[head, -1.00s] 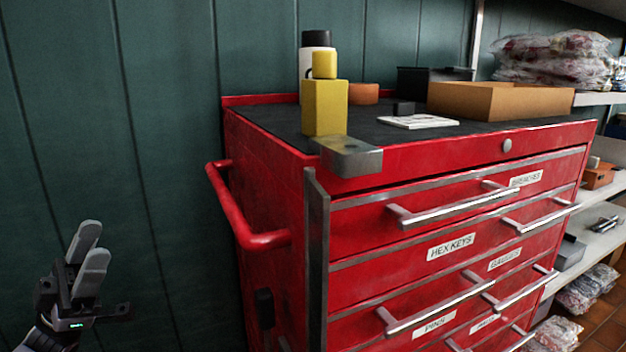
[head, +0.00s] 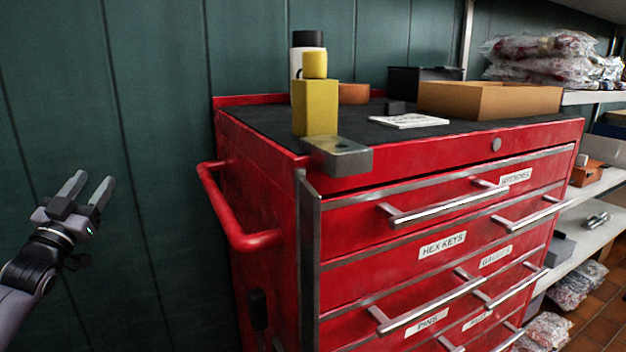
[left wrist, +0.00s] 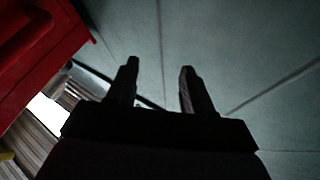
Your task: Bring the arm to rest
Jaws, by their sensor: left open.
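My left gripper (head: 92,188) is at the left of the head view, in front of the green panelled wall (head: 150,120). Its two fingers point up and stand apart with nothing between them. In the left wrist view the fingers (left wrist: 158,88) show dark and spread against the wall. The gripper is clear of the red tool cabinet (head: 265,200), to the left of its side handle (head: 225,210). My right gripper does not show.
A cardboard tray (head: 490,100) lies on the cabinet top. Shelves (head: 590,230) stand at the right. Space between gripper and cabinet is free.

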